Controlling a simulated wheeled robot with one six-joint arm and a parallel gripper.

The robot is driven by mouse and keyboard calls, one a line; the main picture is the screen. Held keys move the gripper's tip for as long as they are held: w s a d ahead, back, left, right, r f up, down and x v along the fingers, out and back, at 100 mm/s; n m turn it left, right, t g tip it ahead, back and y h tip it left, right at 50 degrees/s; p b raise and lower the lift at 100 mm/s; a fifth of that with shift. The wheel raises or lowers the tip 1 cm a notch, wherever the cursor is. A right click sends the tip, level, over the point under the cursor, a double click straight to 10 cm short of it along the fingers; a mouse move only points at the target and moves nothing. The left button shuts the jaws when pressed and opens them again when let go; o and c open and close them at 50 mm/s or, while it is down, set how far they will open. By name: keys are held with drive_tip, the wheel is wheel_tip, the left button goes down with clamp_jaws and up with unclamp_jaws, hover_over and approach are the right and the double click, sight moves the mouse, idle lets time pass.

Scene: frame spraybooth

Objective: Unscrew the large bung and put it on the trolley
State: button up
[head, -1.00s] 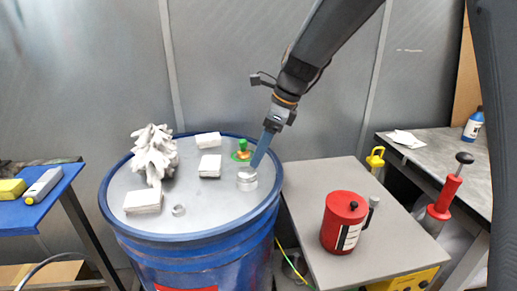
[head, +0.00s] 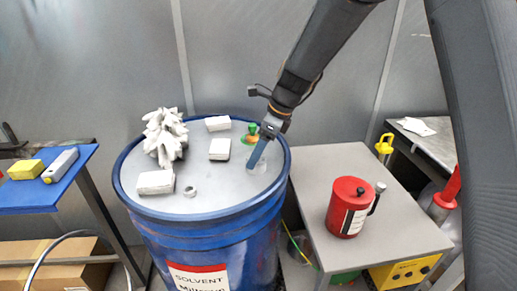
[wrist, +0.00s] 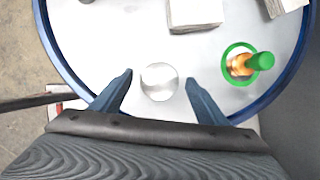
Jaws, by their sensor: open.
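The blue drum (head: 205,212) has a pale metal lid. The large bung (wrist: 160,82) is a round silver cap on the lid; in the wrist view it lies between my gripper's fingers, with a gap on each side. My gripper (wrist: 160,80) is open. In the head view my gripper (head: 252,166) points down at the right part of the lid, and its fingers partly hide the bung. A low grey-topped unit (head: 400,228), which looks like the trolley, stands right of the drum.
A green-and-brass fitting (head: 252,132) stands close behind the gripper. White blocks (head: 155,182), crumpled white gloves (head: 165,137) and a small bung (head: 190,191) are on the lid. A red can (head: 350,207) occupies the grey top's middle; its front right is clear.

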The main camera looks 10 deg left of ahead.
drive_tip(key=c, duration=1)
drive_tip(key=n, duration=0.2)
drive_tip(key=n+g, duration=0.1)
drive_tip(key=shift+w+n+g, duration=0.15)
drive_tip(key=shift+n+g, duration=0.15)
drive_tip(key=shift+n, duration=0.5)
drive_tip(key=n+g, duration=0.1)
drive_tip(key=n, duration=0.1)
drive_tip(key=n+h+p, duration=0.1)
drive_tip(key=n, duration=0.1)
drive_tip(key=shift+w+n+g, duration=0.1)
drive_tip(key=shift+n+g, duration=0.2)
drive_tip(key=shift+g, duration=0.1)
drive_tip(key=n+g+h, duration=0.1)
drive_tip(key=n, duration=0.3)
drive_tip(key=shift+w+a+n, duration=0.1)
drive_tip(key=shift+a+n, duration=0.05)
drive_tip(key=shift+n, duration=0.15)
